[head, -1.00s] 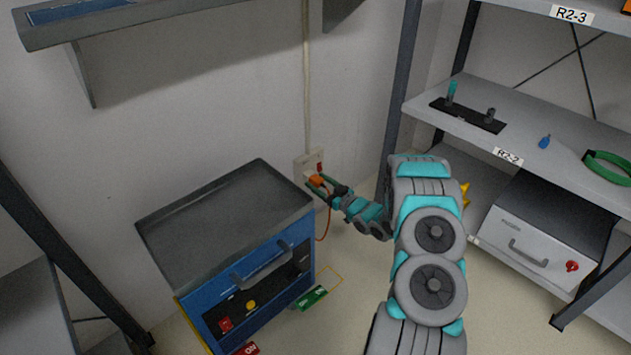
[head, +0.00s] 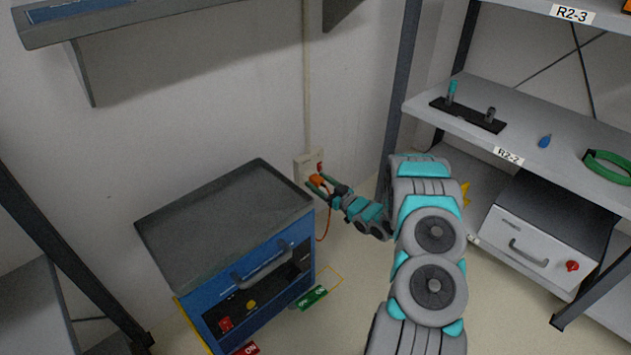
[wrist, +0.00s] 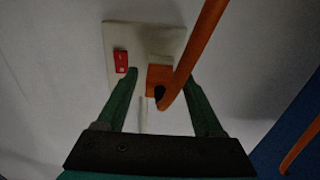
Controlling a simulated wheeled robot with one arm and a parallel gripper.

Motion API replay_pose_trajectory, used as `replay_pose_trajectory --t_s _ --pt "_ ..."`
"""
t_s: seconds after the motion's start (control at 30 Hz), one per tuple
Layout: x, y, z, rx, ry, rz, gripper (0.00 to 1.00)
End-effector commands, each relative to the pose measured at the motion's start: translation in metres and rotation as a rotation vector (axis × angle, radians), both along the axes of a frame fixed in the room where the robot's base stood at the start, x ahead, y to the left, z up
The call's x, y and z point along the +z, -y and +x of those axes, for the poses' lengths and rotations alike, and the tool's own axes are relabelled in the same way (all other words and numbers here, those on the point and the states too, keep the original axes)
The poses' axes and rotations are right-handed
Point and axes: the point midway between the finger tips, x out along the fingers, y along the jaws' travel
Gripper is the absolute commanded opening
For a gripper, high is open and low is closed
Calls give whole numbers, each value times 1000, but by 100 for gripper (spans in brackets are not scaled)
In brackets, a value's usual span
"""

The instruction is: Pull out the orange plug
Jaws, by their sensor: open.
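The orange plug (head: 316,181) is at the wall socket plate (head: 301,166), low on the back wall. In the wrist view the plug (wrist: 158,76) sits against the pale plate (wrist: 118,36), right of a red switch (wrist: 121,61). Its thick orange cord (wrist: 200,48) crosses in front of the plate. My gripper (head: 320,184) reaches the plug from the right in the head view. In the wrist view my gripper (wrist: 161,72) is open, its green fingers on either side of the plug. A gap shows at the left finger; I cannot tell whether the right one touches.
A blue cart (head: 262,293) with a grey tray top (head: 225,220) stands just left of the plug. A shelf rack (head: 560,170) stands on the right. A green card (head: 312,297) and a red card (head: 246,349) show near the cart's base. A wall shelf (head: 100,25) is above.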

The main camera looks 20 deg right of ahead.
Motion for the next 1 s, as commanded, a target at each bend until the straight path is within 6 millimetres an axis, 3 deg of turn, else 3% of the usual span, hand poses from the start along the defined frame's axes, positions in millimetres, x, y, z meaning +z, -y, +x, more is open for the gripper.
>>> replay_pose_trajectory --t_s 0.37,0.9,1.0 --pt "0 0 0 0 0 0 68" --pt "0 0 0 0 0 0 7" --pt "0 0 0 0 0 0 0"
